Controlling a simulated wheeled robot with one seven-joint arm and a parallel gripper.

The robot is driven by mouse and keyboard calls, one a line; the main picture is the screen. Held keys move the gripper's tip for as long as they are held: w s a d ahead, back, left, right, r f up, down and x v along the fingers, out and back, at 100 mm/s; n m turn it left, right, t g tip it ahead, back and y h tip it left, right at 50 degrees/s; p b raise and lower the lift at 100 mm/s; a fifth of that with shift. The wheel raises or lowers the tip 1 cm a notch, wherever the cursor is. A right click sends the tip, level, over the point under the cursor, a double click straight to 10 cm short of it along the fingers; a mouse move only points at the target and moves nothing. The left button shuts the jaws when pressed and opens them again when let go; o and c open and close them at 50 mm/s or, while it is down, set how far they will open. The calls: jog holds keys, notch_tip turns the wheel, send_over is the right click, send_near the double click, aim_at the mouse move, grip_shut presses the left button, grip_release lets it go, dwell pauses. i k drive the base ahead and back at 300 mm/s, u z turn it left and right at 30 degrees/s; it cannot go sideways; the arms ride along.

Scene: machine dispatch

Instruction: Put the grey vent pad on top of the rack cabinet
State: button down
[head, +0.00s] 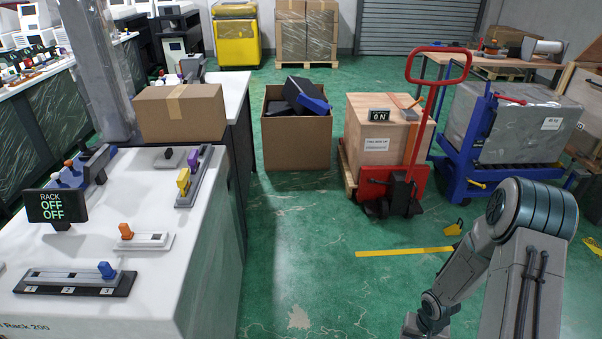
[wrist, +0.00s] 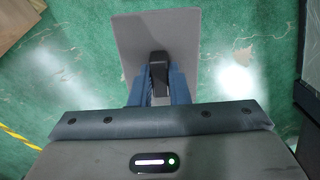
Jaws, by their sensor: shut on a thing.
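The rack cabinet (head: 195,235) is the white unit at the left of the head view, marked "Rack 200". Its top carries several switches and sliders, and a small display (head: 58,206) reading "RACK OFF OFF". In the wrist view the grey vent pad (wrist: 132,42) is a flat, roughly square plate with a dark raised grip. My gripper (wrist: 158,78) is shut on that dark grip, with the pad above the green floor. The fingers hide part of the pad. In the head view my arm is at the lower right; the gripper and pad are out of frame there.
A closed cardboard box (head: 180,112) stands behind the rack cabinet. An open carton (head: 292,148) with dark items, a red pallet jack (head: 393,188) and a blue cart (head: 468,178) stand farther back. The green floor between the cabinet and my arm is clear.

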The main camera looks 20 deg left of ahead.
aim_at(156, 182)
jog(key=u, duration=0.25)
jog(key=i, duration=2.15)
jog(key=u, duration=2.05)
